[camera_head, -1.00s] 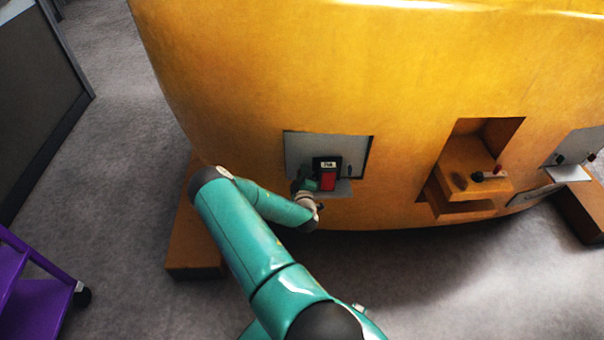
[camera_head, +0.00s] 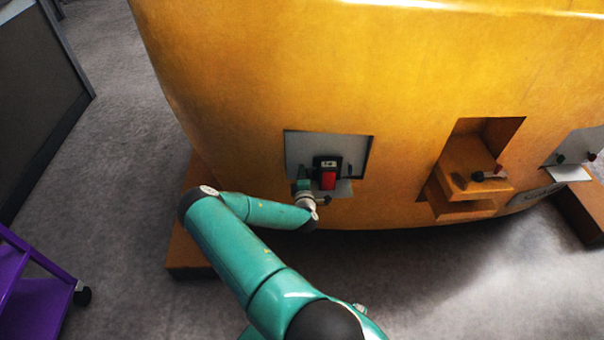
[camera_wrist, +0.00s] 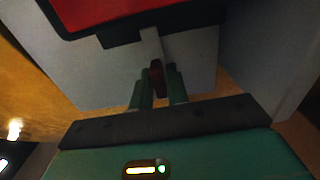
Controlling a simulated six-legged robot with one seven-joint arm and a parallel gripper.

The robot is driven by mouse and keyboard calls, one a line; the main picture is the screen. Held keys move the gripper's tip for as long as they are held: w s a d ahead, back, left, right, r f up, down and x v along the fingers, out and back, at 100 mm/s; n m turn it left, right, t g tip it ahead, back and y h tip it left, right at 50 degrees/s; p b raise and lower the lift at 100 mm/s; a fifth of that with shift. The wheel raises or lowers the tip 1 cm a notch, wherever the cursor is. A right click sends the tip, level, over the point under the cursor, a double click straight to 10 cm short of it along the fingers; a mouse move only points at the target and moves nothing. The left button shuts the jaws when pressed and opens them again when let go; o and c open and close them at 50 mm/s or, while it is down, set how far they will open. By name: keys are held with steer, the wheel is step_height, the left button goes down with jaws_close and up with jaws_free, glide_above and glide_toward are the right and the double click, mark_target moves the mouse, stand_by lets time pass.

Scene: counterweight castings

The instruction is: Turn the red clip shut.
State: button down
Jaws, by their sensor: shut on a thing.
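A small dark red piece, seemingly the red clip (camera_wrist: 156,80), hangs at the end of a pale stem in the wrist view. My gripper (camera_wrist: 159,74) has its two green fingers on either side of it, shut on it. The stem comes down from a black-framed box with a large red face (camera_wrist: 105,12). In the head view this box (camera_head: 328,179) stands in a grey-lined recess of the yellow casting, and my gripper (camera_head: 303,186) is at its lower left. The clip cannot be made out there.
The yellow casting (camera_head: 250,90) fills much of the head view. A purple cart (camera_head: 30,290) stands at the lower left on grey floor.

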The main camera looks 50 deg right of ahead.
steer(key=shift+s, duration=0.1)
steer(key=c, duration=1.5)
jaws_free()
steer(key=v, duration=1.3)
steer(key=shift+s+a, duration=0.25)
steer(key=shift+a, duration=0.05)
